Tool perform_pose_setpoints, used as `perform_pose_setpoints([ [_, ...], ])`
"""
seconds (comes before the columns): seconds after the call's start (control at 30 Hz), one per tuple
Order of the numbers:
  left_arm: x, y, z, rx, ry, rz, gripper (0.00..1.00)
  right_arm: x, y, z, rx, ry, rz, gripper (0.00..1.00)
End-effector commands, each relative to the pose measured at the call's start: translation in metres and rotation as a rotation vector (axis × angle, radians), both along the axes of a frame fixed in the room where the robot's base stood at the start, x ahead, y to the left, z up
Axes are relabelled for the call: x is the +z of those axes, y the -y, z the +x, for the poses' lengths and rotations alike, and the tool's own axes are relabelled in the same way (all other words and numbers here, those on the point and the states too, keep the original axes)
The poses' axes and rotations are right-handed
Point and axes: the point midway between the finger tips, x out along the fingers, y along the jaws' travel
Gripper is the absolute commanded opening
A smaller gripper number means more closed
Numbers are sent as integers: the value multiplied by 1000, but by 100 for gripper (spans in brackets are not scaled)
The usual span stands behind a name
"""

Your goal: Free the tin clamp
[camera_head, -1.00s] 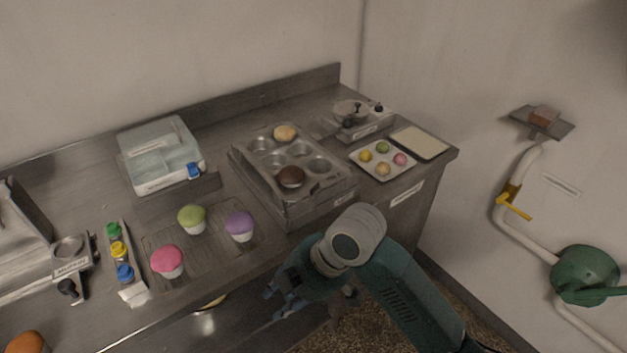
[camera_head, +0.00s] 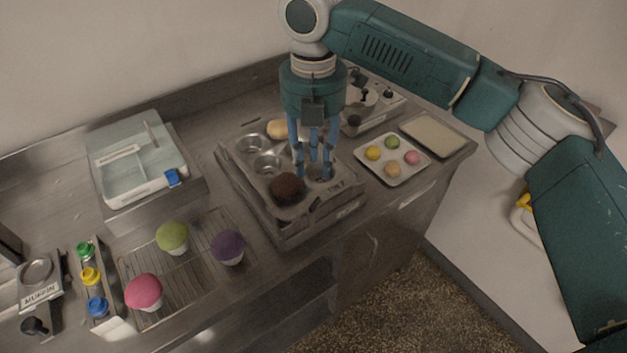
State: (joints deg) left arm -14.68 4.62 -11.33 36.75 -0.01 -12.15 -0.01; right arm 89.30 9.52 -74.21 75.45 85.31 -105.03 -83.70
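The metal muffin tin (camera_head: 238,165) sits on a raised metal stand on the counter. It holds a dark brown muffin (camera_head: 287,188) at the front and a pale muffin (camera_head: 276,129) at the back, partly hidden by my gripper. I cannot clearly make out the clamp; a small dark part (camera_head: 318,203) shows at the tin's front edge, below a label. My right gripper (camera_head: 313,172) points down over the tin's right side, just right of the brown muffin. Its blue fingers are apart, with nothing visible between them. They hide some cups. My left gripper is out of view.
A wire rack (camera_head: 190,265) with green, pink and purple cupcakes is at the front left, beside coloured-cap bottles. A lidded box (camera_head: 135,165) stands behind. A tray of coloured balls (camera_head: 370,165) and a pale board (camera_head: 432,135) lie at the right.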

Motion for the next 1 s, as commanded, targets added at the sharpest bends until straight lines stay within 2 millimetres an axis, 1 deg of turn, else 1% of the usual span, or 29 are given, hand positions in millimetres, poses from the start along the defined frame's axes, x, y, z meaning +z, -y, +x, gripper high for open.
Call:
perform_pose_setpoints([
  [0.03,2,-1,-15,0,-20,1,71,-7,1,-1,0,-3,-3,30],
  [0.07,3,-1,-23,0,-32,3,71,-12,1,-1,0,-2,-2,30],
  [0.2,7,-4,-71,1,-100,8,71,-39,1,-1,-1,-3,-2,30],
  [0.3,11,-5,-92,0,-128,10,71,-58,1,-1,-2,-2,-2,30],
  [0.37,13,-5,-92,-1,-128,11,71,-68,1,-2,-2,-2,-1,30],
  [0.4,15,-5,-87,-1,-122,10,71,-74,1,-2,-2,-2,-1,30],
  [0.47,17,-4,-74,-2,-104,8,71,-82,0,-1,-2,-2,-1,30],
  [0.6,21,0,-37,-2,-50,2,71,-93,0,-1,-1,1,-1,30],
  [0.7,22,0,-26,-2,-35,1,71,-96,0,-1,-1,1,0,30],
  [0.8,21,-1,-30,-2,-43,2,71,-97,0,-1,-1,1,0,30],
  [0.9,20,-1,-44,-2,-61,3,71,-97,0,-1,-1,1,0,30],
  [0.93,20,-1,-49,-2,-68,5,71,-97,0,-1,-2,1,0,28],
  [0.97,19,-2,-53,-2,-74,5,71,-97,0,-1,-2,1,0,22],
  [1.0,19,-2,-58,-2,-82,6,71,-97,0,-1,-1,1,0,14],
])
